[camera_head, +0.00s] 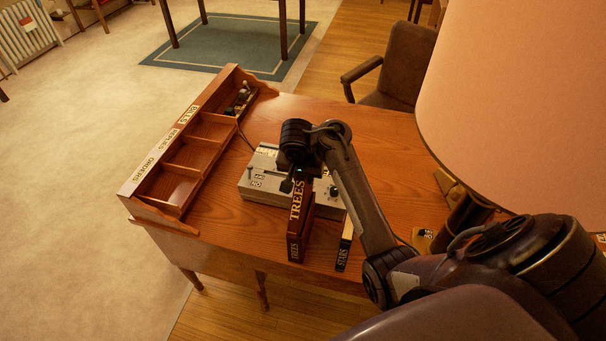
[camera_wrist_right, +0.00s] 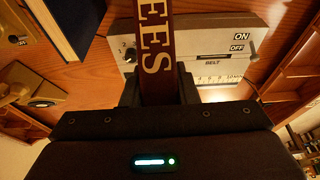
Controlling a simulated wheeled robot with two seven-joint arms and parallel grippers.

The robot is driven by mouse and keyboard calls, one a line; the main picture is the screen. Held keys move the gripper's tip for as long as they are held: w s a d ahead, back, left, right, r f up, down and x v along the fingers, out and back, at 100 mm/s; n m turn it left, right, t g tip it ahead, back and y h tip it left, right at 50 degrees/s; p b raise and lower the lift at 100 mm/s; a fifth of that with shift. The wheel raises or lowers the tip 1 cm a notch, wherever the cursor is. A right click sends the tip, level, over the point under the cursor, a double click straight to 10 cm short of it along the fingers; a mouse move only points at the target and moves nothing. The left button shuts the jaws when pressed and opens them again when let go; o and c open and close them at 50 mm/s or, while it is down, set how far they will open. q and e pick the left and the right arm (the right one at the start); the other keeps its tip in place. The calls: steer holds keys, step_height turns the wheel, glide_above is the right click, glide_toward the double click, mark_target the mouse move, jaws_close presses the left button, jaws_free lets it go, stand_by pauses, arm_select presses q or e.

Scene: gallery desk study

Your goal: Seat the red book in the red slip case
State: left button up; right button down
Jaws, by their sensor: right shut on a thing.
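The red book (camera_head: 297,200) has large gold TREES lettering on its spine and stands roughly upright. My right gripper (camera_head: 298,178) is shut on its upper part. In the right wrist view the spine (camera_wrist_right: 155,45) lies between the two fingers. The red slip case (camera_head: 293,250), with a smaller TREES label, is directly below and in line with the book in the head view. The book's lower end seems to meet or enter the case, but how deep it sits cannot be told. My left gripper is not in view.
A dark case labelled STARS (camera_head: 343,252) stands just to the right. A grey switch box (camera_head: 262,180) lies behind the book. A wooden sorter (camera_head: 180,180) lines the desk's left edge, and a large lamp (camera_head: 520,100) fills the right.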

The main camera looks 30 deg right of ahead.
steer(key=c, duration=1.1)
jaws_free()
steer(key=shift+f, duration=0.1)
steer(key=v, duration=0.3)
steer(key=a+b+v, duration=0.1)
steer(key=v, duration=0.2)
steer(key=shift+s+a, duration=0.1)
steer(key=shift+s, duration=0.05)
steer(key=shift+s+r, duration=0.1)
steer(key=shift+r, duration=0.6)
